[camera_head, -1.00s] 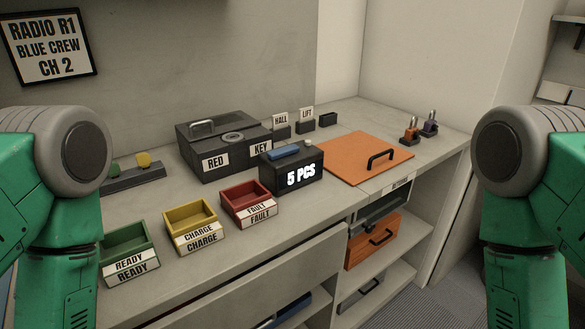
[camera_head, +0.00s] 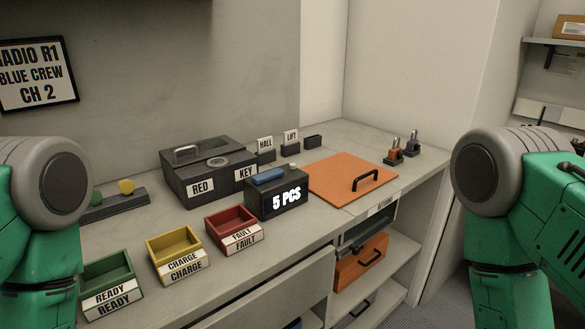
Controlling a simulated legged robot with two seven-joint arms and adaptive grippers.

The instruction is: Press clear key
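A dark counter box (camera_head: 276,201) with a lit "5 PCS" display stands on the bench in the middle of the view. On its top are a long blue bar (camera_head: 268,175) and a small pale round knob (camera_head: 294,169). No lettering for "clear" can be read on either one. My green and grey arms show at the left and right edges of the view. Both grippers are out of the picture, so nothing of mine shows near the box.
Green (camera_head: 108,272), yellow (camera_head: 174,244) and red (camera_head: 231,219) trays stand left of the box. A dark case (camera_head: 207,168) labelled RED KEY is behind. An orange panel (camera_head: 345,178) with a handle lies to the right. Two small padlock-like items (camera_head: 395,151) stand near the far end.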

